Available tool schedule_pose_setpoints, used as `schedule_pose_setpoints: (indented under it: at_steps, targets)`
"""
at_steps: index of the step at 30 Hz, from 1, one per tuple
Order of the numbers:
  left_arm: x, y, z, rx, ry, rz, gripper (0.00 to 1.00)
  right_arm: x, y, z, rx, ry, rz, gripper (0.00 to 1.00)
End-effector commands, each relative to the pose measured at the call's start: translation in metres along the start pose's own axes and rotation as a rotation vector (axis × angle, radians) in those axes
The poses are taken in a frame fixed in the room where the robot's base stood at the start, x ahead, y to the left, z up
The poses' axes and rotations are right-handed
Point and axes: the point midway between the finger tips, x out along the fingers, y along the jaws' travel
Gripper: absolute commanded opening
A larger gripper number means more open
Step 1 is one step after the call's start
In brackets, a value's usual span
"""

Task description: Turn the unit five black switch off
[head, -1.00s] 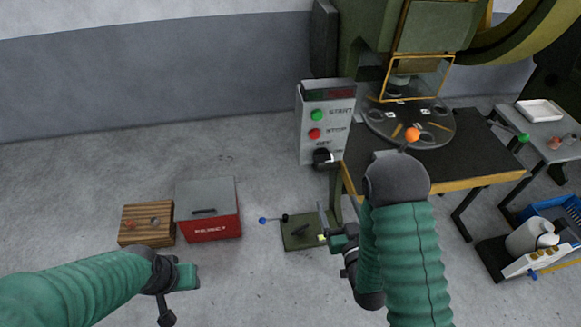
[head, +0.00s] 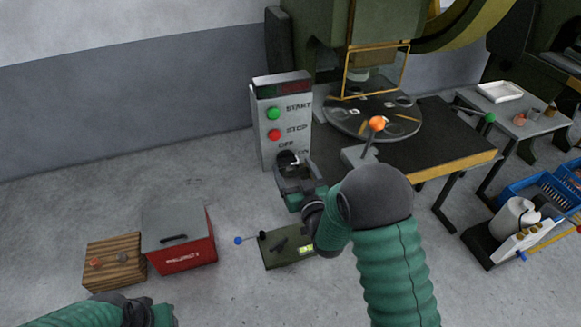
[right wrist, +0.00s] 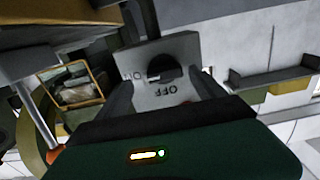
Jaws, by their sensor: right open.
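The black switch (head: 288,158) is a round knob low on the front of the grey control box (head: 262,130), beside OFF and ON lettering. In the right wrist view the black switch (right wrist: 168,67) shows between my fingers, with OFF and ON printed beside it. A pale mark shows on its ON side. I see no unit number. My right gripper (head: 298,172) is open just in front of the switch; its fingers (right wrist: 165,84) stand on either side, and I cannot tell whether they touch it. My left gripper (head: 145,314) is low at the left, partly cut off.
Green START (head: 273,113) and red STOP (head: 274,134) buttons sit above the switch. A black table (head: 440,135) with an orange-knobbed lever (head: 376,124) stands to the right. A red box (head: 185,250), wooden block (head: 114,262) and green plate (head: 287,248) lie on the floor.

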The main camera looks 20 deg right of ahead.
Motion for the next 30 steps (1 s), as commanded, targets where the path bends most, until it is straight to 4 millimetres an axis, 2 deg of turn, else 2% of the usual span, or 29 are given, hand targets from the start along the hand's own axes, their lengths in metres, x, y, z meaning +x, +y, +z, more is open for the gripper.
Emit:
schedule_pose_setpoints:
  at_steps: [4, 13, 27, 30]
  targets:
    - [0.002, 0.0, 0.001, 0.0, 0.0, 0.0, 0.36, 0.018, -0.003, 0.0, -0.002, 0.001, -0.002, 0.79]
    - [0.002, 0.0, 0.001, 0.0, 0.0, 0.0, 0.36, 0.021, -0.003, 0.0, -0.001, 0.0, -0.002, 0.79]
    - [0.002, 0.0, 0.001, 0.0, 0.0, 0.0, 0.36, 0.021, -0.002, 0.0, -0.002, -0.001, 0.0, 0.18]
    - [0.002, 0.0, 0.001, 0.0, 0.0, 0.0, 0.36, 0.021, -0.002, 0.001, -0.003, -0.001, 0.0, 0.17]
